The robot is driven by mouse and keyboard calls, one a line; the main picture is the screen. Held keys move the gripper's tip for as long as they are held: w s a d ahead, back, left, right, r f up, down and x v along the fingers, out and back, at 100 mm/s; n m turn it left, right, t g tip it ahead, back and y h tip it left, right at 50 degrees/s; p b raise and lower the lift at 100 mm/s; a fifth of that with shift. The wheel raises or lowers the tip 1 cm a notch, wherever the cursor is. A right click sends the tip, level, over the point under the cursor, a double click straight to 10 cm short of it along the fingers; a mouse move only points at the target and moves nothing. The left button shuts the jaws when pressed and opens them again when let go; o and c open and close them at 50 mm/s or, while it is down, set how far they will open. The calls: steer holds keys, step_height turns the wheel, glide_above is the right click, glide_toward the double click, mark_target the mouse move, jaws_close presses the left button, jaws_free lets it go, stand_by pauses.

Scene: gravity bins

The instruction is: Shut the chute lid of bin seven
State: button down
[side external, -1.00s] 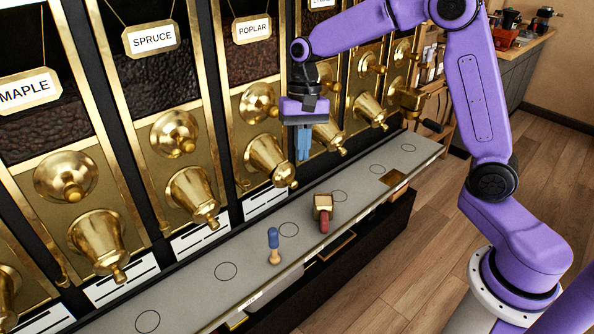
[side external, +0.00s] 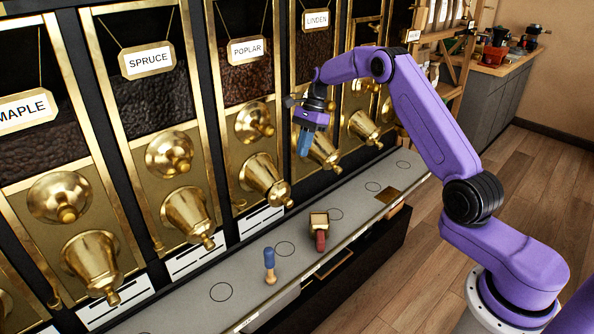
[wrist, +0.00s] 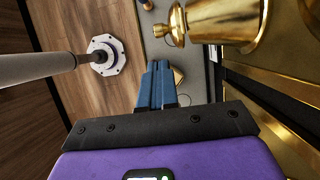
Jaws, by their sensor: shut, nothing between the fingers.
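My gripper (side external: 303,150) has its blue fingers shut and empty. In the side view it hangs tilted, fingers down, in front of the Linden bin and beside its brass chute (side external: 323,152); the bin's upper round brass part is mostly hidden behind it. In the wrist view the fingers (wrist: 158,68) are together, with a brass chute (wrist: 230,22) and its small knob (wrist: 176,27) ahead and to the right. I see no contact. The bins carry wood names, such as the Linden plate (side external: 317,20), and I cannot tell which is bin seven or how its lid stands.
A grey ledge (side external: 187,316) with drawn circles runs below the chutes. A blue-topped peg (side external: 270,265) and a wooden block with a red part (side external: 319,231) stand on it. The Poplar chute (side external: 263,178) juts out to the left. Open floor lies to the right.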

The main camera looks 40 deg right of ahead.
mark_target(286, 197)
steer(key=x, duration=1.3)
steer(key=shift+f, duration=0.2)
steer(key=shift+w+f+n+t, duration=0.2)
steer(key=shift+f+t, duration=0.25)
steer(key=shift+t, duration=0.15)
steer(key=shift+w+f+n+t, duration=0.1)
steer(key=shift+w+f+t, duration=0.1)
steer(key=shift+f+t, duration=0.35)
steer(key=shift+s+r, duration=0.1)
steer(key=shift+r, duration=0.95)
